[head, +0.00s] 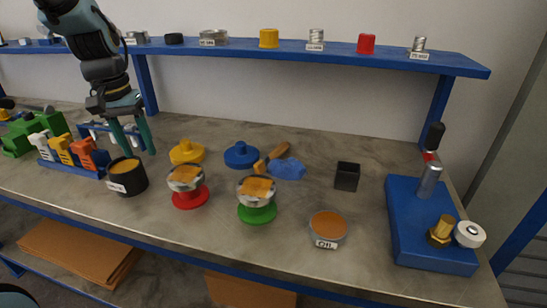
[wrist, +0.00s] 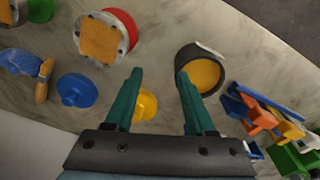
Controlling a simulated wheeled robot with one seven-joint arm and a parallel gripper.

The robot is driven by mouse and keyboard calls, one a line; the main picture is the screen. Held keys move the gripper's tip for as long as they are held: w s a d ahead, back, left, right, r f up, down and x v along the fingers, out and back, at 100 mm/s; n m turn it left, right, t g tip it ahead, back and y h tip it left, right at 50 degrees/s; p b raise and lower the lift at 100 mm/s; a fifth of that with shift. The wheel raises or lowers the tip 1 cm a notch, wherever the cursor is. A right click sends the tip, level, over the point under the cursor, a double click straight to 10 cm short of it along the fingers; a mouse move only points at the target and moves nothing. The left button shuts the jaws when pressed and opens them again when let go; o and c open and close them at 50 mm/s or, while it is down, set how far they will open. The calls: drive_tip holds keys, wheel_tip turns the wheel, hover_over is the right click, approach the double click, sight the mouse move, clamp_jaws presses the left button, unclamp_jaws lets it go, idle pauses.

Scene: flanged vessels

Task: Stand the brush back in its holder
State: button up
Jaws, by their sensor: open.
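A wooden-handled tool, apparently the brush (head: 278,151), lies on the bench against a crumpled blue cloth (head: 288,170); it also shows at the left of the wrist view (wrist: 42,92), partly hidden by the cloth. A small black square open box (head: 347,178), possibly the holder, stands to its right; I cannot see whether anything is inside. My gripper (head: 132,150) is open and empty at the left, above and behind a black pot (head: 128,184) of orange paste. In the wrist view its fingers (wrist: 162,75) point down, with the yellow flanged part (wrist: 146,104) partly behind them.
Blue (head: 241,156) and yellow (head: 187,152) flanged parts stand near the tool. Vessels on red (head: 191,199) and green (head: 257,214) flanges stand in front. A clamp rack (head: 75,160) is left, a blue fixture (head: 425,240) right. A blue shelf (head: 380,56) runs above.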

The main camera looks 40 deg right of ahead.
drive_tip(key=s+d+m+g, duration=0.1)
drive_tip(key=s+d+m, duration=0.1)
drive_tip(key=d, duration=0.5)
drive_tip(key=s+d+m, duration=0.2)
drive_tip(key=d, duration=0.6)
drive_tip(key=m+g, duration=0.1)
drive_tip(key=m, duration=0.2)
approach(258, 162)
drive_tip(key=f, duration=0.2)
drive_tip(key=s+f, duration=0.1)
drive_tip(key=shift+d+f, duration=0.1)
drive_tip(key=shift+d, duration=0.25)
drive_tip(key=f+p, duration=0.1)
drive_tip(key=f, duration=0.2)
drive_tip(key=f+p, duration=0.1)
drive_tip(key=shift+s+a+f+p, duration=0.2)
drive_tip(key=shift+s+f+p, duration=0.05)
drive_tip(key=shift+s+p, duration=0.05)
drive_tip(key=shift+s+d+f, duration=0.1)
drive_tip(key=shift+f, duration=0.55)
drive_tip(key=shift+c, duration=0.3)
clamp_jaws()
